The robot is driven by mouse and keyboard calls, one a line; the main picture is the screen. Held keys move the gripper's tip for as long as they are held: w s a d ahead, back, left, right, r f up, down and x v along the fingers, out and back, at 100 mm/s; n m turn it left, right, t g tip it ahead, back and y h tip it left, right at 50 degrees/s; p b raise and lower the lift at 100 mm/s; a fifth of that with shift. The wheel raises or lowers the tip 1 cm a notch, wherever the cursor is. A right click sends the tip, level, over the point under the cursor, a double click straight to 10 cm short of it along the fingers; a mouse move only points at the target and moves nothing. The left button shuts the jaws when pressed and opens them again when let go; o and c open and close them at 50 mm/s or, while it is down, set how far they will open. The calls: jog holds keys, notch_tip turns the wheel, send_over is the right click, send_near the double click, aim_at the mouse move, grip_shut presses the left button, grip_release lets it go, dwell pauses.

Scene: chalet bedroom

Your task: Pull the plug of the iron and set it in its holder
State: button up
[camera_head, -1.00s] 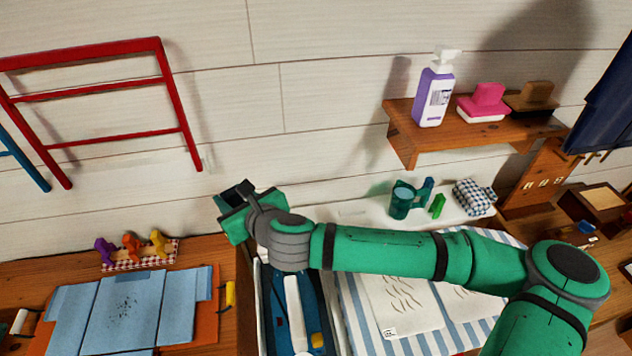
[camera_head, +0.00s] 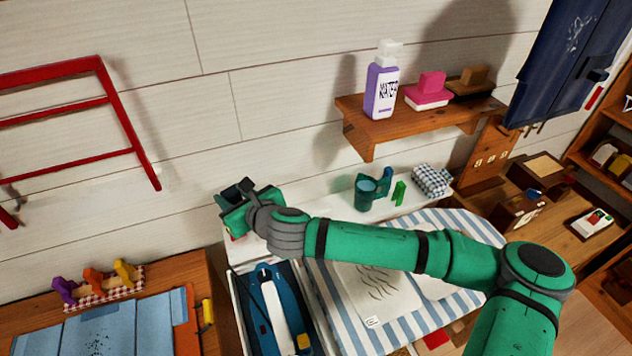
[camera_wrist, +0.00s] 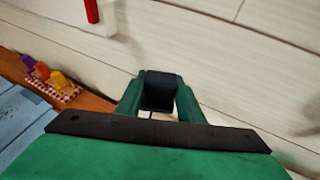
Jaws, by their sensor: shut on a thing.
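My gripper (camera_head: 236,192) is in front of the pale plank wall, above the back end of the iron's tray. It is shut on a black block, which looks like the plug (camera_wrist: 160,92), held between the green fingers in the wrist view. The dark blue iron (camera_head: 259,325) with a white handle lies in a pale tray (camera_head: 317,335) below my gripper. A thin dark cord shows beside the iron; its upper run is hard to follow. I cannot tell which thing is the plug's holder.
A red rack (camera_head: 124,113) hangs on the wall to the left. A wooden shelf (camera_head: 400,128) with a purple bottle (camera_head: 381,92) is at the right. A teal cup (camera_head: 365,194) stands on the ledge below it. A striped board (camera_head: 460,228) lies beneath my arm.

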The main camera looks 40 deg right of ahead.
jog(key=s+d+f+m+h, duration=0.2)
jog(key=s+d, duration=0.1)
jog(key=d, duration=0.8)
jog(key=s+d+f+m+h, duration=0.1)
jog(key=s+d+m+h, duration=0.15)
jog(key=d, duration=0.95)
jog(key=shift+s+a+f, duration=0.1)
jog(key=shift+s+f, duration=0.05)
jog(key=shift+f, duration=2.3)
jog(key=shift+s+a+f, duration=0.1)
jog(key=shift+s+f, duration=0.05)
jog(key=shift+f, duration=2.3)
jog(key=shift+f, duration=0.25)
jog(key=o, duration=1.2)
jog(key=shift+c, duration=0.2)
jog(key=v, duration=1)
jog(key=shift+s+a+r, duration=0.2)
jog(key=shift+s, duration=0.1)
